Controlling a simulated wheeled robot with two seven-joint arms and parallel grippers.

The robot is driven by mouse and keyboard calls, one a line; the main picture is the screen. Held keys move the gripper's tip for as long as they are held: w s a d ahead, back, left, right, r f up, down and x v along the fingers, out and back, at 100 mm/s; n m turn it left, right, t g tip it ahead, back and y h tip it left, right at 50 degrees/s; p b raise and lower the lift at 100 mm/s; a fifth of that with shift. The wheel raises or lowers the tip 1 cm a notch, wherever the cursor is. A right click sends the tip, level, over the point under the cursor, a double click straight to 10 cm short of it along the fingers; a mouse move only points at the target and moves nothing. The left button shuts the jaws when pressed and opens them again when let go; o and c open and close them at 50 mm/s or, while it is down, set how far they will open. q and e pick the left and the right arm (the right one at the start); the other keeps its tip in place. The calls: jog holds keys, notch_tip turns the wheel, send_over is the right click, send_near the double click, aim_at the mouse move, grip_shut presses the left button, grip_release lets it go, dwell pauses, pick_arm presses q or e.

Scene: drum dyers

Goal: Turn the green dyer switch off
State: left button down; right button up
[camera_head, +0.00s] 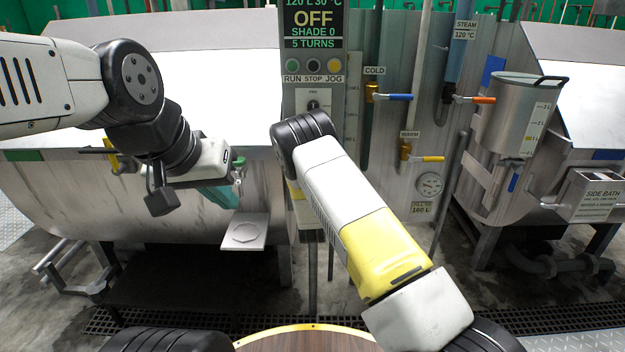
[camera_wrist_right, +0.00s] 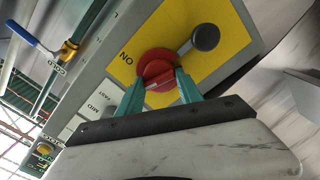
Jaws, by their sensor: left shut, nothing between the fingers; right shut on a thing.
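The dyer's control panel (camera_head: 314,50) stands in the middle of the head view. In the right wrist view, a red rotary switch (camera_wrist_right: 155,66) sits on a yellow plate (camera_wrist_right: 222,45) marked ON. My right gripper (camera_wrist_right: 162,84) is shut on this red switch, one teal finger on each side. In the head view, my right arm hides that gripper and the switch. My left gripper (camera_head: 222,192) is shut and empty in front of the left drum.
RUN, STOP and JOG buttons (camera_head: 313,66) are above my right arm. Blue (camera_head: 397,97) and yellow (camera_head: 428,158) valve handles, a gauge (camera_head: 430,184) and a steel pot (camera_head: 512,115) are to the right.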

jog(key=shift+f+n, duration=0.1)
jog(key=shift+n, duration=1.4)
jog(key=o, duration=1.4)
jog(key=shift+c, duration=0.2)
jog(key=shift+s, duration=0.1)
jog(key=s, duration=0.7)
jog(key=shift+s, duration=0.35)
